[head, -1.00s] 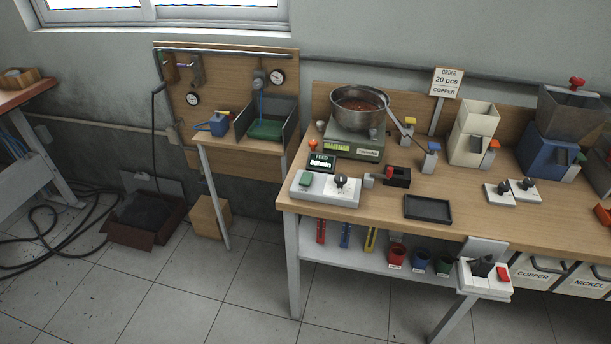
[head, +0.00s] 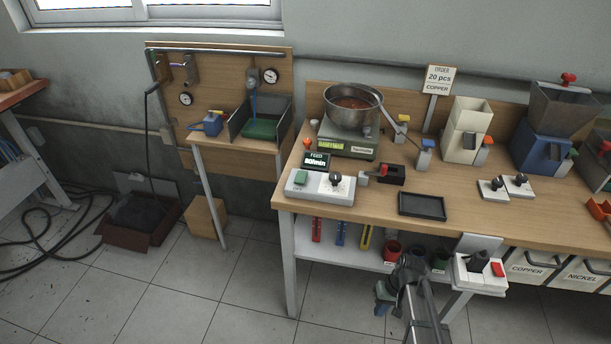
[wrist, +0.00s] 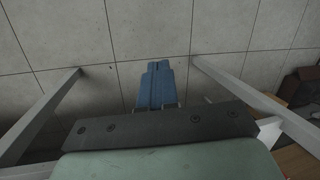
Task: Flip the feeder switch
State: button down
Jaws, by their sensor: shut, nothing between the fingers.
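A white control box (head: 319,188) sits at the front left corner of the wooden workbench. It has a green rocker switch (head: 300,177) on its left and a black knob (head: 335,179) on its right. A small display reading FEED (head: 317,161) stands behind it. I cannot read the label by the green switch. My gripper (head: 382,307) is low in front of the bench, below the tabletop and right of the box. In the wrist view its blue fingers (wrist: 158,67) are together with nothing between them, over grey floor tiles. The box is not in the wrist view.
A metal bowl (head: 352,103) sits on a green-grey base behind the box. A black tray (head: 422,205) and a small black block with a red top (head: 390,174) are to its right. A white box with a red switch (head: 481,272) juts from the bench front.

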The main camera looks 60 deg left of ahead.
jog(key=s+a+r+n+t, duration=0.1)
jog(key=s+a+r+n, duration=0.2)
jog(key=s+a+r, duration=0.55)
jog(key=s+a+r+n, duration=0.1)
jog(key=a+r+n, duration=0.4)
jog(key=r, duration=0.8)
notch_tip(320, 180, up, 28)
jog(key=m+t, duration=0.2)
jog(key=m, duration=0.8)
send_over(300, 184)
jog(key=shift+f, duration=0.2)
jog(key=shift+f, duration=0.15)
notch_tip(300, 184, down, 14)
jog(key=shift+r, duration=0.1)
